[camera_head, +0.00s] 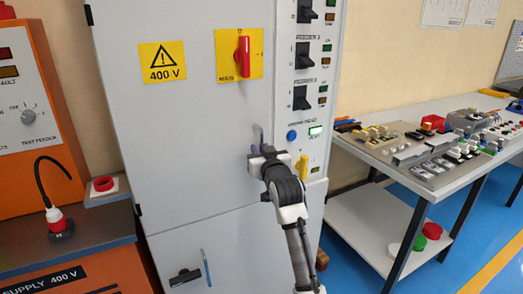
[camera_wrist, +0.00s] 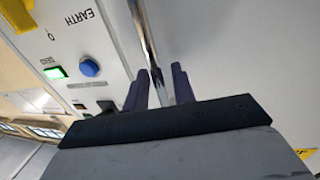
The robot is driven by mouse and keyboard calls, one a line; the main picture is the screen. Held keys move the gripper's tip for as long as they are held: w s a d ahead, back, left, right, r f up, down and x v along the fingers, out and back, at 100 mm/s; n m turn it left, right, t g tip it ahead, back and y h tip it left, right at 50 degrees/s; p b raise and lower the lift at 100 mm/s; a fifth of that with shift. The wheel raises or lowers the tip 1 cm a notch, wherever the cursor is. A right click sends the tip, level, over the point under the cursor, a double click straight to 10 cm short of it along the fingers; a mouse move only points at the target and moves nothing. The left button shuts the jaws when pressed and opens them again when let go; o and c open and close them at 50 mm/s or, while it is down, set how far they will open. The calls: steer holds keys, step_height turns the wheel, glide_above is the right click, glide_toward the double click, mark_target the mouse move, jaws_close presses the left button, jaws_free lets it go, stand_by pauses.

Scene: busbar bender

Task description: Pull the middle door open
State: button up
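The middle door (camera_head: 190,115) is the tall light-grey cabinet panel with a yellow 400 V sign, and it looks closed and flush with its frame. Its handle is an upright metal bar (camera_head: 258,134) near the door's right edge. The bar also shows in the wrist view (camera_wrist: 148,42), running down between my dark fingers. My gripper (camera_head: 256,156) is at the lower part of this bar. The lower bar end is hidden.
A red rotary switch (camera_head: 243,57) sits above the handle. A blue button (camera_head: 291,135) and a lit green indicator (camera_head: 315,130) are to its right. A lower door (camera_head: 228,258) has its own handle. A workbench (camera_head: 372,148) stands right, an orange unit (camera_head: 25,110) left.

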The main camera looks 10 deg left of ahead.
steer(key=shift+c, duration=0.4)
jaws_close()
steer(key=shift+s, duration=0.15)
